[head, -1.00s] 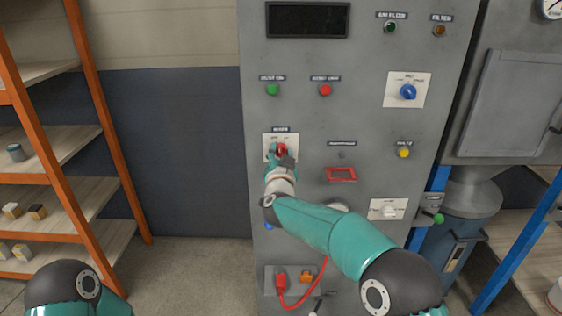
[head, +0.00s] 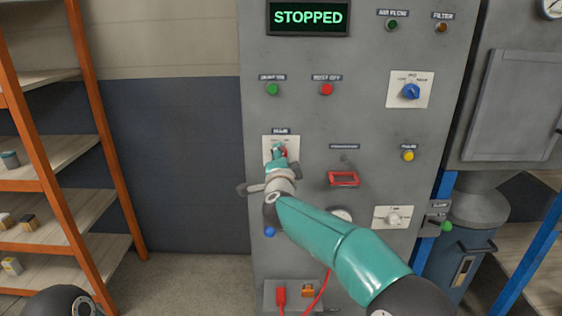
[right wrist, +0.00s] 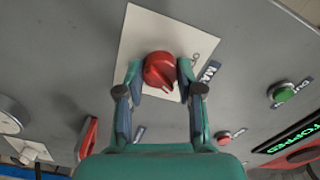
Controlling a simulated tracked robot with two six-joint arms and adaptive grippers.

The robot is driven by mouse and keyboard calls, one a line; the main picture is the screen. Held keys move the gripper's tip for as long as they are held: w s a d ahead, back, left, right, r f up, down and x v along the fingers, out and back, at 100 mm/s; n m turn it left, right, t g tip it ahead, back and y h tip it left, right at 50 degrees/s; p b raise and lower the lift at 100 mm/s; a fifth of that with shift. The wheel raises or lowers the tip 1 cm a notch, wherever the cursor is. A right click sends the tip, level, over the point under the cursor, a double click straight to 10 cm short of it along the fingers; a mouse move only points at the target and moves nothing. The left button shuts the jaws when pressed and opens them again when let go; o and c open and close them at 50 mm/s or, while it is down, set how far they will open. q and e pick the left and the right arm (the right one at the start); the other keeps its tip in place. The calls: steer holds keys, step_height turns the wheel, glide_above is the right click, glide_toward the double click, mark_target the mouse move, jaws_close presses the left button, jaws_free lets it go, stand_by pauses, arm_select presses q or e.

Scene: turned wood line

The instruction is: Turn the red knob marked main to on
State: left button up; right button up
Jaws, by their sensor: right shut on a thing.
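The red main knob (head: 283,153) sits on a white plate (head: 268,143) on the grey cabinet's left side, partly hidden by my right gripper (head: 280,158). In the right wrist view, the two fingers of that gripper (right wrist: 160,75) are shut on the red knob (right wrist: 160,70), one on each side. The white plate (right wrist: 138,35) shows around it, with small lettering too blurred to read. The display (head: 308,17) at the cabinet's top reads STOPPED in green. My left gripper is not in view.
A green button (head: 272,89) and a red button (head: 327,89) sit above the knob. A red-framed part (head: 343,179) and a blue selector (head: 410,91) are to the right. Orange-framed shelves (head: 110,150) stand at the left, with clear floor between.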

steer(key=shift+d+f, duration=0.15)
steer(key=shift+f, duration=0.1)
steer(key=o, duration=1.1)
steer(key=shift+r, duration=0.1)
steer(key=shift+o, duration=0.2)
steer(key=shift+s+r, duration=0.1)
steer(key=s, duration=1.1)
steer(key=shift+s, duration=0.4)
